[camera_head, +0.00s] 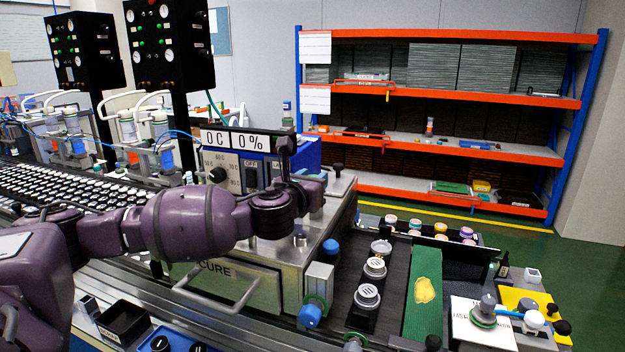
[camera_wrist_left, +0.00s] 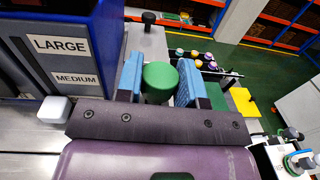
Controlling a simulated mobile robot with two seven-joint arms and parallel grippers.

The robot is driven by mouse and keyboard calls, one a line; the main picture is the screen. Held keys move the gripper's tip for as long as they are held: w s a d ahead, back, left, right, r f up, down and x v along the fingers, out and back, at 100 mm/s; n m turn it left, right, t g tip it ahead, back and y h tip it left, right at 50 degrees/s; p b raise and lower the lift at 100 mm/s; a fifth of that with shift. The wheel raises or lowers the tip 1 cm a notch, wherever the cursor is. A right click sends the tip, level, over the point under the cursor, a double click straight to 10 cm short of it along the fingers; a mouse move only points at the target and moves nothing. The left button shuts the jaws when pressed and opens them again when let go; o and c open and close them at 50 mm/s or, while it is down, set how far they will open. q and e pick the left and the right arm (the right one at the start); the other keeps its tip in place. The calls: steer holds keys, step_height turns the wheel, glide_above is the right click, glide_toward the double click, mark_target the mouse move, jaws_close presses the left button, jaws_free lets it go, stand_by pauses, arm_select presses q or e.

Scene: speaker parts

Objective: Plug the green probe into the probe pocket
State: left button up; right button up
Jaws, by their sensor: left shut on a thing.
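My left gripper (camera_wrist_left: 160,85) has blue finger pads. In the left wrist view it is shut on the green probe (camera_wrist_left: 160,78), whose round green top shows between the pads. In the head view this gripper (camera_head: 308,185) is over the steel top of the cure unit (camera_head: 335,195), beside the blue box with the "0 C 0 %" display (camera_head: 235,140); the probe cannot be made out there. A small grey cylinder (camera_head: 299,239) stands on the steel top; I cannot tell whether it is the probe pocket. My right gripper is not in view.
A black knob (camera_head: 338,168) stands on the steel top beyond the gripper. To the right are speaker parts (camera_head: 367,296) on a dark track and a green board (camera_head: 424,290). An orange shelf rack (camera_head: 450,98) stands at the back. Black gauge panels (camera_head: 170,45) rise behind.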

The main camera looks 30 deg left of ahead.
arm_select(q)
steer(key=shift+f, duration=0.4)
steer(key=o, duration=1)
steer(key=s, duration=0.3)
steer(key=s+d+b, duration=0.1)
steer(key=s, duration=0.3)
steer(key=s+d, duration=0.1)
steer(key=s, duration=0.2)
steer(key=shift+s, duration=0.35)
